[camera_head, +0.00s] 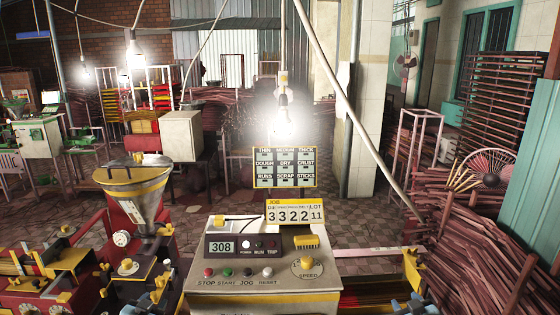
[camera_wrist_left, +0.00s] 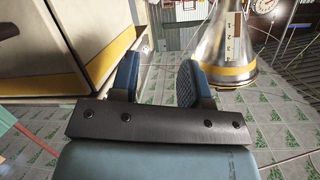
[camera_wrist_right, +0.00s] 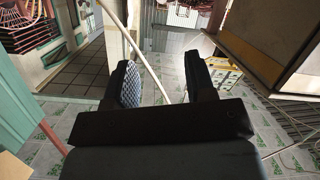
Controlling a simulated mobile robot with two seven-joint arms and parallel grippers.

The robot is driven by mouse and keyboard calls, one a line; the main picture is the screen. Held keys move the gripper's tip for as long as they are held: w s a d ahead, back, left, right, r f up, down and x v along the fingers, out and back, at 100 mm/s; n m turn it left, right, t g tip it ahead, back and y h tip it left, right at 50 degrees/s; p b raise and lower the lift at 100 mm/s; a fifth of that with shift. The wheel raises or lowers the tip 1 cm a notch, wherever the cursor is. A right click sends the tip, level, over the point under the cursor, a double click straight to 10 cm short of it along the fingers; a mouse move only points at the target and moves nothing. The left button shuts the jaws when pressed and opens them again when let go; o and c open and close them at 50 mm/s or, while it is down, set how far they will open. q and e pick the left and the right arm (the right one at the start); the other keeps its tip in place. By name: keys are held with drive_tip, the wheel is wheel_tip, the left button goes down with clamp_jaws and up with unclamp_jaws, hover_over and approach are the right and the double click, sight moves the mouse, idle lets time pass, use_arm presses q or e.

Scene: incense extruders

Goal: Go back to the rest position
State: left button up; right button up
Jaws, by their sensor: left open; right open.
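My left gripper (camera_wrist_left: 157,65) is open and empty in the left wrist view, its two blue pads apart with floor between them. My right gripper (camera_wrist_right: 160,62) is open and empty in the right wrist view, also with floor between its pads. In the head view, blue parts that look like my left gripper (camera_head: 131,309) and right gripper (camera_head: 414,304) show at the bottom edge, on either side of the control box (camera_head: 258,290). The metal hopper (camera_head: 138,204) with a yellow band stands left of the box; it also shows in the left wrist view (camera_wrist_left: 225,48).
The control box has a 308 display (camera_head: 222,246), several buttons and a speed knob (camera_head: 306,264). Red-brown stick bundles (camera_head: 470,235) lie right. A label board (camera_head: 284,167) stands behind. Tiled floor is open beyond.

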use_arm(q)
drive_tip(key=s+d+f+g+h, duration=0.1)
drive_tip(key=s+d+f, duration=0.3)
drive_tip(key=s, duration=0.8)
drive_tip(key=s+d+f+g, duration=0.1)
drive_tip(key=s+d+f, duration=0.3)
drive_tip(key=s, duration=0.7)
drive_tip(key=s+d+f+n+g+h, duration=0.1)
drive_tip(key=s+d+f, duration=0.3)
drive_tip(key=s, duration=0.8)
drive_tip(key=shift+s+d+f+g+h, duration=0.35)
drive_tip(key=shift+d+g, duration=0.25)
drive_tip(key=shift+d, duration=0.6)
use_arm(e)
drive_tip(key=s+a+f+g+y, duration=0.1)
drive_tip(key=s+a+f, duration=0.3)
drive_tip(key=s, duration=0.8)
drive_tip(key=s+a+f+g, duration=0.1)
drive_tip(key=s+a+f, duration=0.3)
drive_tip(key=s, duration=0.7)
drive_tip(key=s+a+f+m+g+y, duration=0.1)
drive_tip(key=s+a+f, duration=0.3)
drive_tip(key=s, duration=0.8)
drive_tip(key=shift+s+a+f+g+y, duration=0.35)
drive_tip(key=shift+a+g, duration=0.25)
drive_tip(key=shift+a, duration=0.6)
use_arm(q)
drive_tip(key=shift+w, duration=0.1)
use_arm(e)
drive_tip(key=shift+w, duration=0.1)
